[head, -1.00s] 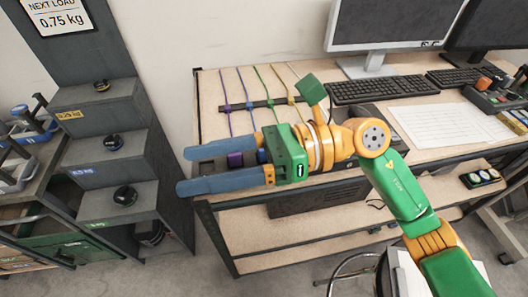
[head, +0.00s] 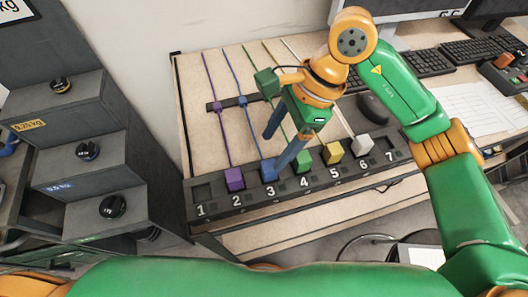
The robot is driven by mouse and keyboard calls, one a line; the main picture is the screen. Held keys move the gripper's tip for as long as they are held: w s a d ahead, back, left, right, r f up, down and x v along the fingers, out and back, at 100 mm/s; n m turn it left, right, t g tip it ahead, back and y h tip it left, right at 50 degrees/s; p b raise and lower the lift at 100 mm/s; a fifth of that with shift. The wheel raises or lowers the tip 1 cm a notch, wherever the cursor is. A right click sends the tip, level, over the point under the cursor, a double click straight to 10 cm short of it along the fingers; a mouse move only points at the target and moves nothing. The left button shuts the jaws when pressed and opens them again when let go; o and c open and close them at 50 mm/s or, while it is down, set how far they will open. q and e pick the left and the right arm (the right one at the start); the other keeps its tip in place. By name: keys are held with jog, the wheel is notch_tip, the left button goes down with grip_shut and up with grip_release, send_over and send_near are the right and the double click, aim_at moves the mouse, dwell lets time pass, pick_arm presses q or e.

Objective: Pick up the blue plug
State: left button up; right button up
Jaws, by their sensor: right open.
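The blue plug (head: 268,171) sits at position 3 of the dark numbered strip (head: 220,201) along the table's front edge. A blue cord runs back from it. My right gripper (head: 274,152) is open and points down toward the strip. Its nearer finger comes down just right of the blue plug in the picture; its other finger is farther back, over the cords. I cannot tell whether a finger touches the plug. I see nothing between the fingers. My left gripper is not in view.
On the strip, a purple plug (head: 234,179) sits at 2, a green plug (head: 304,156) at 4, a yellow plug (head: 333,150) at 5 and a white plug (head: 362,145) at 6. Positions 1 and 7 look empty. A black mouse (head: 373,107) lies behind the strip.

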aim_at(270, 165)
jog(key=s+f+p, duration=0.2)
jog(key=shift+s+a, duration=0.15)
jog(key=shift+s, duration=0.15)
jog(key=x, duration=0.2)
jog(key=shift+w+a+f, duration=0.1)
jog(key=shift+w+f, duration=0.05)
jog(key=shift+f, duration=0.15)
jog(key=shift+w+a+f, duration=0.1)
jog(key=shift+w+f, duration=0.1)
jog(key=shift+w, duration=0.1)
jog(key=shift+s+r, duration=0.1)
jog(key=shift+s, duration=0.1)
grip_shut()
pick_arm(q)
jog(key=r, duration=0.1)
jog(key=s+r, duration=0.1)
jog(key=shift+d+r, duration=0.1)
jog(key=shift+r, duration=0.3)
pick_arm(e)
jog(key=shift+w, duration=0.1)
